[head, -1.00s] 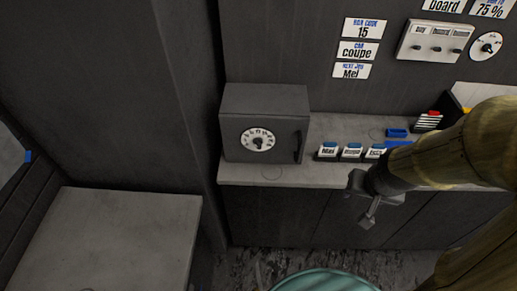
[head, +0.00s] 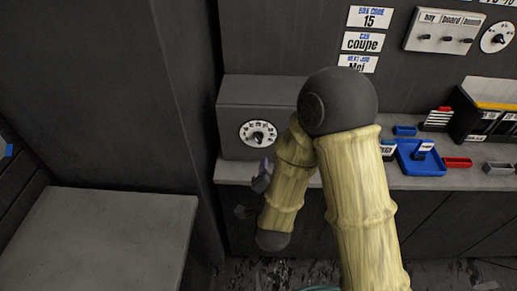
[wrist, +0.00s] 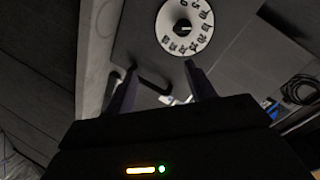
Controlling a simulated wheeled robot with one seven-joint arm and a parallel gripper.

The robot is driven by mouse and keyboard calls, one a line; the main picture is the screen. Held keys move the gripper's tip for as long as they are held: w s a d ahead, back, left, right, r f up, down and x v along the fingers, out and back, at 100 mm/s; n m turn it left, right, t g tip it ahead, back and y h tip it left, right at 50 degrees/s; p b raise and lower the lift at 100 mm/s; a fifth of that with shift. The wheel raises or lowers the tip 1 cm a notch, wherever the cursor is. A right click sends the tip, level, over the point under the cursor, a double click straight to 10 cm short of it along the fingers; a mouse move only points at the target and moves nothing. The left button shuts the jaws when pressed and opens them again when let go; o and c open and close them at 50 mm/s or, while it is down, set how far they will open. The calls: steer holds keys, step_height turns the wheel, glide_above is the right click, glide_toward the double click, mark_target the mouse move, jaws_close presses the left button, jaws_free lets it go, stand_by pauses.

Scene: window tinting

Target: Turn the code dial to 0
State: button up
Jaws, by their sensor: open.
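The code dial (head: 258,133) is a white numbered disc with a dark knob on the front of a grey box (head: 235,93). My gripper (head: 252,194) is open and empty, in front of and below the box, apart from the dial. In the wrist view the dial (wrist: 204,33) shows at the top, beyond the two spread fingers of my gripper (wrist: 161,76). My arm hides the right part of the box in the head view.
The box's dark handle (wrist: 153,84) lies beyond the fingers in the wrist view. A blue tray (head: 405,163) and a red tray (head: 457,163) stand on the counter to the right. A sign (head: 370,17) reads "box code 15". A grey surface (head: 110,235) is at lower left.

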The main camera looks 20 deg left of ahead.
steer(key=s+a+f+m+t+b, duration=0.1)
steer(key=s+a+t+b, duration=0.1)
steer(key=s, duration=0.3)
steer(key=shift+s+a+f+m+t, duration=0.2)
steer(key=shift+a+m+t, duration=0.2)
steer(key=shift+a+t, duration=0.2)
steer(key=shift+w, duration=0.15)
steer(key=p, duration=0.6)
glide_toward(259, 141)
steer(key=shift+y, duration=0.4)
steer(key=x, duration=0.9)
steer(key=shift+w+f, duration=0.1)
steer(key=shift+w, duration=0.15)
steer(key=shift+d, duration=0.1)
steer(key=c, duration=1)
